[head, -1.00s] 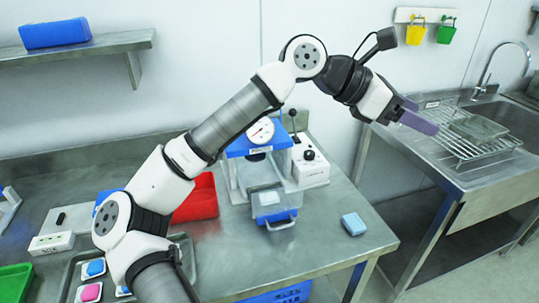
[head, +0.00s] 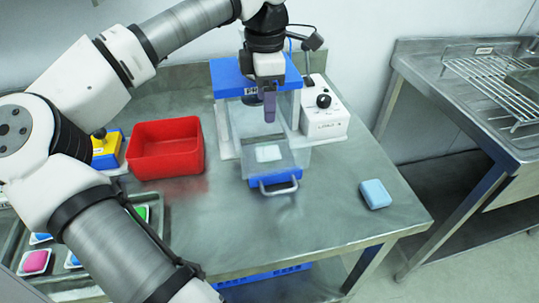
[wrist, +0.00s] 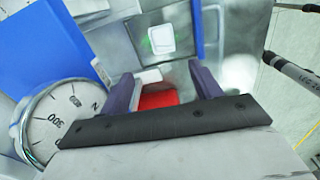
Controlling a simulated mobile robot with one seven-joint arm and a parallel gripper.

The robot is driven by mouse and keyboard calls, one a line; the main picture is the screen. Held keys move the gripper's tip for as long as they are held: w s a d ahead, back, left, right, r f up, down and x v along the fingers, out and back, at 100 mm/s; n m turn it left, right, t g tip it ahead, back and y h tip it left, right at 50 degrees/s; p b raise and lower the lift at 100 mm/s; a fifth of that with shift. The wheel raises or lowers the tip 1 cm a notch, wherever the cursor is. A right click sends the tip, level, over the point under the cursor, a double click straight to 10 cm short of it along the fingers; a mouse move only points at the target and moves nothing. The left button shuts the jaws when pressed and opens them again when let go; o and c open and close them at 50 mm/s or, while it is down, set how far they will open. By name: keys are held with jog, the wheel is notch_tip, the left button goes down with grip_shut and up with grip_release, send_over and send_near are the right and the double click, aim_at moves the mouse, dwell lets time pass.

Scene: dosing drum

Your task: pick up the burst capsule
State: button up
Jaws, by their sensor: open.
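A small pale square piece (head: 268,153), which looks like a capsule, lies in the clear, blue-fronted drawer (head: 276,184) of the press. It also shows as a white square with a faint green tint in the wrist view (wrist: 161,39). I cannot make out a tear in it. My gripper (head: 269,117) points down above and behind the piece, apart from it.
The blue-topped press (head: 232,80) and a white control box (head: 324,112) stand close around my gripper. A round gauge (wrist: 62,118) shows near it. A red bin (head: 166,150) stands left, a light blue block (head: 375,194) right. Several coloured capsules sit in a tray (head: 150,192).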

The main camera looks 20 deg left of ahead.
notch_tip(320, 180, down, 8)
jog(key=b, duration=0.5)
jog(key=shift+r, duration=0.2)
jog(key=f+b, duration=0.2)
jog(key=f, duration=0.1)
jog(key=f+b, duration=0.2)
jog(key=shift+s+d, duration=0.15)
jog(key=shift+s, duration=0.1)
jog(key=c, duration=1.1)
